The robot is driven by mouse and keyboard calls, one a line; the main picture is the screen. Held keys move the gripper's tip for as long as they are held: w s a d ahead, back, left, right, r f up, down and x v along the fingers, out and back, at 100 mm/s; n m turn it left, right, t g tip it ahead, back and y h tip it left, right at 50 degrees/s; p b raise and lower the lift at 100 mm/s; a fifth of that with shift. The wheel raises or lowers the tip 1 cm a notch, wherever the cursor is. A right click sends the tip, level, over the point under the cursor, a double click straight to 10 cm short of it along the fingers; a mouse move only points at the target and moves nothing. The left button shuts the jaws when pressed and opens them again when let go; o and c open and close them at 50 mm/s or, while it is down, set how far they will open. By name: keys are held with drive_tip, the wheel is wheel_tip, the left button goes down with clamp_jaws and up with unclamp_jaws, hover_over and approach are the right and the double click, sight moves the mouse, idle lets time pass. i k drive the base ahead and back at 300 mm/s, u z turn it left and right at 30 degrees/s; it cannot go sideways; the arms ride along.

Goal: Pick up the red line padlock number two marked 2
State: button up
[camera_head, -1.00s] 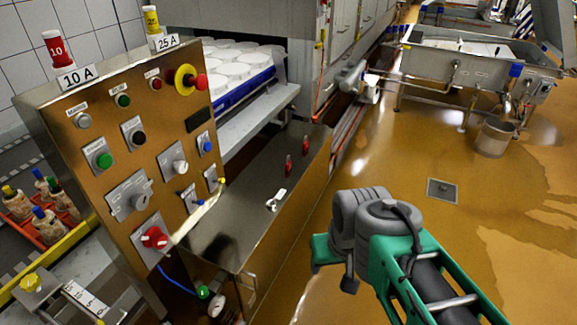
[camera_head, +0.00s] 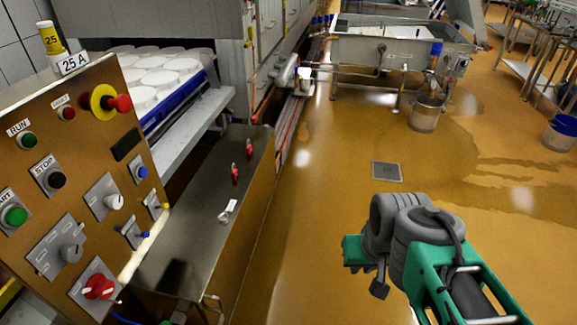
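Two small red padlocks lie on the steel shelf (camera_head: 205,185) beside the control panel. The farther red padlock (camera_head: 249,148) is close to the shelf's back end, and the nearer red padlock (camera_head: 235,174) is a little in front of it. Their markings are too small to read, so I cannot tell which is number two. My green and grey arm shows at the lower right, over the floor and apart from the shelf. My gripper's fingers do not show.
The control panel (camera_head: 84,155) with buttons and knobs stands at the left. A white-tagged object (camera_head: 228,211) lies on the shelf before the padlocks. White moulds (camera_head: 160,77) fill a blue tray behind. The wet floor right of the shelf is clear around a drain (camera_head: 387,171).

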sight(234, 173)
drive_tip(key=z, duration=0.4)
drive_tip(key=i, duration=3.65)
drive_tip(key=u, duration=5.25)
